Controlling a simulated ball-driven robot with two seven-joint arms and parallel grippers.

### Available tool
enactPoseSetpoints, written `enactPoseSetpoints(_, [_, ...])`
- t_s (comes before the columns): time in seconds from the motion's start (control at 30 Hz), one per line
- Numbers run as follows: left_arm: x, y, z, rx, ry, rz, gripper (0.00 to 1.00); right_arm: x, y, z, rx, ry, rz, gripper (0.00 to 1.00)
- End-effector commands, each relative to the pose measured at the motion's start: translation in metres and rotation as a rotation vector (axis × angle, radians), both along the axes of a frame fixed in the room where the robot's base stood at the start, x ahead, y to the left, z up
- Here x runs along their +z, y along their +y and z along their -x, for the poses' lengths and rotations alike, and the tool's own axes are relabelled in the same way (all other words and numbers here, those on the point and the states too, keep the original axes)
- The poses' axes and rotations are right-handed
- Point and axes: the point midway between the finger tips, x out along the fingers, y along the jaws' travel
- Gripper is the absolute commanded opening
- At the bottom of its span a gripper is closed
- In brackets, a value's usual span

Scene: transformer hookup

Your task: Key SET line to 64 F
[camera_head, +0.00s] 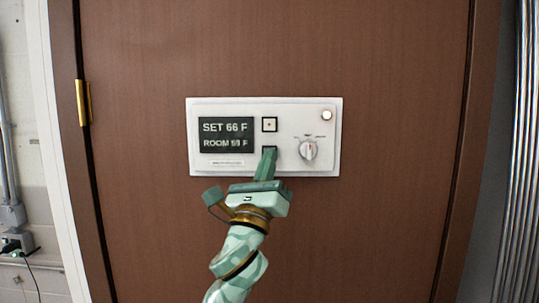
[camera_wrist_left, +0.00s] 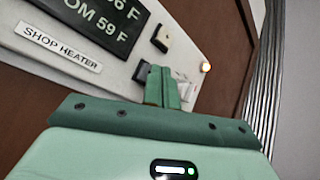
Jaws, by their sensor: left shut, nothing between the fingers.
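A white thermostat panel (camera_head: 264,104) is mounted on a brown door. Its dark display (camera_head: 226,135) reads SET 66 F over ROOM 59 F. A square upper button (camera_head: 269,124) sits right of the display, and it shows in the left wrist view (camera_wrist_left: 162,38). A dark lower button (camera_head: 269,150) is below it, partly covered by my left gripper (camera_head: 269,153). My left gripper is shut and empty, its fingertips at the lower button; I cannot tell whether they touch it. In the left wrist view the fingers (camera_wrist_left: 162,75) overlap that button's edge. My right gripper is not in view.
A round dial (camera_head: 308,150) and a lit round lamp (camera_head: 327,115) are on the panel's right side. A label (camera_wrist_left: 60,46) reads SHOP HEATER. A brass hinge (camera_head: 83,102) is on the door's left edge. Metal pipes (camera_head: 517,150) stand at far right.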

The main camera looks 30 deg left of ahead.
Motion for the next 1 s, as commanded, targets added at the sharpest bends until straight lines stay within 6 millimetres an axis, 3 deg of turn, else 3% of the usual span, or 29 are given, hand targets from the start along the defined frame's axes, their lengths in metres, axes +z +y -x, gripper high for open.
enactPoseSetpoints(1.0, [-0.0001,0.0052,-0.0087,0.0,0.0,0.0,0.0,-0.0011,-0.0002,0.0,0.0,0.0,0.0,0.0])
